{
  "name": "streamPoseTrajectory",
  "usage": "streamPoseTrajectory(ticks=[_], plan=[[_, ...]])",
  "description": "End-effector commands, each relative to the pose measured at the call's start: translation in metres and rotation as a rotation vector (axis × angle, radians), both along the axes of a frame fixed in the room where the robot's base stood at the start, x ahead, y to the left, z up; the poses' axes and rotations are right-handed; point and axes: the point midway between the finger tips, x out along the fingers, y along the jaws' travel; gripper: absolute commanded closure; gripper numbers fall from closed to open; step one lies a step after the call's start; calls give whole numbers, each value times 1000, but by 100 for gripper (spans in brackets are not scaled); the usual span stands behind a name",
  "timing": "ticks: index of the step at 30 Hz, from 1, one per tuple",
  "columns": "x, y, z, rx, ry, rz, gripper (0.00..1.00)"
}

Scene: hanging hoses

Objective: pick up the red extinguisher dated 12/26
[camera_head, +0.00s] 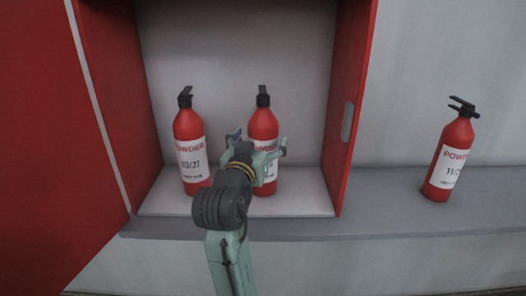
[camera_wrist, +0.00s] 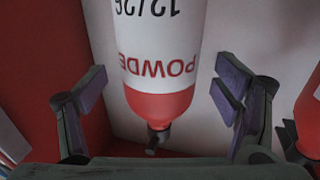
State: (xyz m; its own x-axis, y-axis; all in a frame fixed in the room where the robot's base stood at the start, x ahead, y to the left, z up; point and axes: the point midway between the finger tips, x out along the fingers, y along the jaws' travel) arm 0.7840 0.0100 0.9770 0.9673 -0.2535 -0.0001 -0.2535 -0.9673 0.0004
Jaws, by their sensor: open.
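The red extinguisher (camera_head: 263,122) with the date 12/26 stands upright inside the open red cabinet, on the right. The wrist view shows it upside down (camera_wrist: 160,103), with "12/26" and "POWDE" readable on its white label. My gripper (camera_head: 260,146) is in front of it and hides much of its label in the head view. In the wrist view my gripper (camera_wrist: 163,88) is open, with one finger to each side of the extinguisher and visible gaps. I cannot tell how far the fingers reach along its sides.
Another red extinguisher (camera_head: 190,145), its date ending in /27, stands to the left in the cabinet (camera_head: 347,165). A third (camera_head: 452,155), its date starting 11/2, stands outside on the grey shelf (camera_head: 390,212). The open red door (camera_head: 45,140) fills the left side.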

Motion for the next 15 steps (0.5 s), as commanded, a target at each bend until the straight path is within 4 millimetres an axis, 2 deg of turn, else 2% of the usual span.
streamPoseTrajectory(ticks=[3,6,15], plan=[[18,-6,3,0,2,-2,17],[27,-8,3,0,1,-1,17],[30,-9,1,0,-1,0,19]])
